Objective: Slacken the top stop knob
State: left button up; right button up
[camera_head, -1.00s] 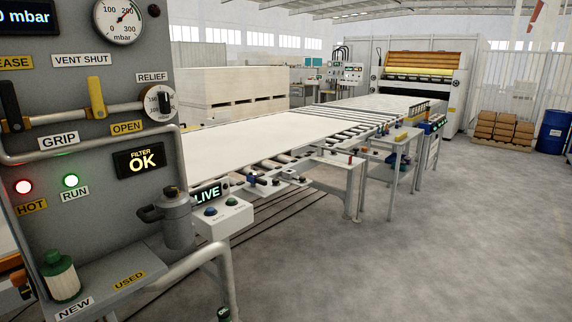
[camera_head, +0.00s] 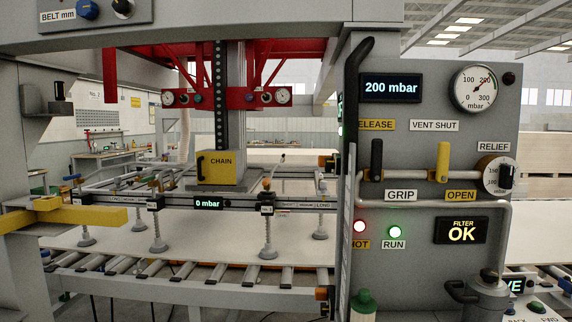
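No part marked as the top stop knob can be read in the head view. A small orange-and-black part (camera_head: 328,162) sits at the left side of the grey control panel's post, and a similar one (camera_head: 325,293) sits lower on the same side. I cannot tell whether either is the stop knob. The grey control panel (camera_head: 400,160) carries a black lever (camera_head: 376,160) near GRIP, a yellow lever (camera_head: 443,162) near OPEN, and a RELIEF dial (camera_head: 497,174). Neither of my grippers is in view.
A suction frame with a 0 mbar display (camera_head: 208,203) and several cups hangs over a pale board (camera_head: 190,240) on a roller conveyor (camera_head: 200,290). A yellow CHAIN box (camera_head: 217,167) sits on its mast. A yellow bar (camera_head: 90,216) juts in at left. A filter canister (camera_head: 487,298) stands lower right.

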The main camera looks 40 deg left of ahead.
aim_at(329, 163)
jog(key=j+u, duration=0.75)
jog(key=i+l, duration=0.05)
